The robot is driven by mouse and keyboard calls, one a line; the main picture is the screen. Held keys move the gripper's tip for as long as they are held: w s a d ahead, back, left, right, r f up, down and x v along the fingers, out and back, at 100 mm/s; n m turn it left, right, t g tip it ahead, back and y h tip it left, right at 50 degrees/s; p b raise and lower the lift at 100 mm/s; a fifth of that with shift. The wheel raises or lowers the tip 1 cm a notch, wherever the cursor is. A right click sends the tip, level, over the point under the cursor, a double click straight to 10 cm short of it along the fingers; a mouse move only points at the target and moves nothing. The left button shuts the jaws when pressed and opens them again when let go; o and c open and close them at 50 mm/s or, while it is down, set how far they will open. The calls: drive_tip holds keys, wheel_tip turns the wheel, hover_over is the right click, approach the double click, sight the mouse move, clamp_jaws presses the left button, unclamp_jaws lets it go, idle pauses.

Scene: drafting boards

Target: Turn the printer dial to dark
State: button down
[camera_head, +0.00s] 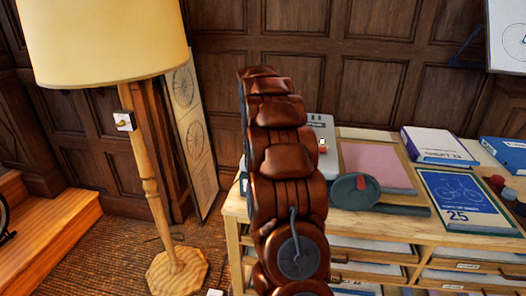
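A pale grey machine (326,128), which looks like the printer, stands at the left end of the wooden cabinet top. My copper-brown segmented arm rises in front of it and hides much of it. A small knob with red and white on it (322,145) shows at its right front, just right of my arm. I cannot tell whether this is the dial, or which way it points. My gripper is not visible; the arm blocks the view of its end.
On the cabinet top (345,221) are a dark green round object with a red knob (354,190), a pink sheet (376,165), a blue-edged box (440,146) and a blue bicycle print (460,198).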

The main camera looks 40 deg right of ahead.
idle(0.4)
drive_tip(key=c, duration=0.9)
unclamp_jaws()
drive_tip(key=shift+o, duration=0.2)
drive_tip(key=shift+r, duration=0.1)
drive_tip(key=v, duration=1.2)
